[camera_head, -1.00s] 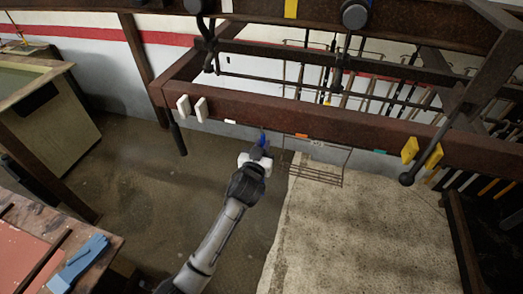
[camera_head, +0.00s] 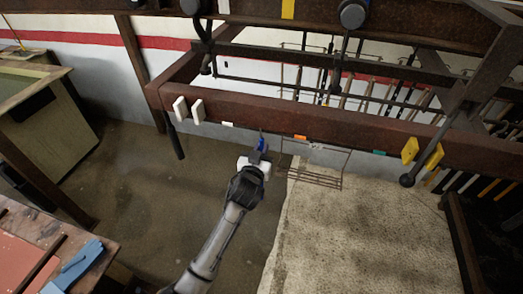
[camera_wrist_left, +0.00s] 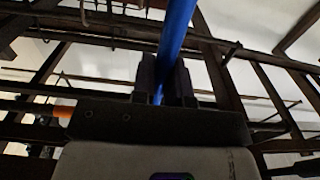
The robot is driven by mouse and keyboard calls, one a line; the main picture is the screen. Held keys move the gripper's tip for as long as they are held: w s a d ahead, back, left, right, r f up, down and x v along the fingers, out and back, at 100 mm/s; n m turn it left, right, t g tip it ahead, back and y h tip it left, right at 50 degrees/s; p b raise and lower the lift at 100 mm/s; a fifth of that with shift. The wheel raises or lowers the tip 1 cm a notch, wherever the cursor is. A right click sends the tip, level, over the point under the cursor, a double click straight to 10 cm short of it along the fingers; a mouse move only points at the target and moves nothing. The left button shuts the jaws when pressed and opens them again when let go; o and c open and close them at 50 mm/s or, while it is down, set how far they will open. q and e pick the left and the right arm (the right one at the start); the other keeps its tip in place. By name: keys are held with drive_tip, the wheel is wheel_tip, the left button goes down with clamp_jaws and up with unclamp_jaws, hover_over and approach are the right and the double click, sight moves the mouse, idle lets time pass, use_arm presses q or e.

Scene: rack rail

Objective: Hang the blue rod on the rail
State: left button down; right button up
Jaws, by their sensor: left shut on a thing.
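My left gripper (camera_head: 258,156) is shut on the blue rod (camera_wrist_left: 177,30). In the left wrist view the rod stands up between the two dark fingers (camera_wrist_left: 164,82) and runs out past the top edge. In the head view only a short blue end of the rod (camera_head: 262,142) shows past the gripper; the rest is hidden. The rail, a rusty brown beam (camera_head: 270,115), crosses above the gripper in the picture. The rod's end shows just below the beam's lower edge; I cannot tell whether they touch. My right gripper is not in view.
White pegs (camera_head: 198,110) and yellow pegs (camera_head: 410,149) stand on the beam, with small white, orange and green marks between them. A thin wire rack (camera_head: 315,178) hangs right of the gripper. A table (camera_head: 20,235) with a blue item (camera_head: 78,265) is at lower left.

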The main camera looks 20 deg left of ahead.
use_arm(q)
drive_tip(key=shift+f, duration=0.4)
drive_tip(key=c, duration=1.1)
unclamp_jaws()
drive_tip(key=shift+o, duration=0.2)
drive_tip(key=s+d+b, duration=0.1)
drive_tip(key=s+b, duration=0.1)
drive_tip(key=s, duration=1.1)
drive_tip(key=shift+s, duration=0.4)
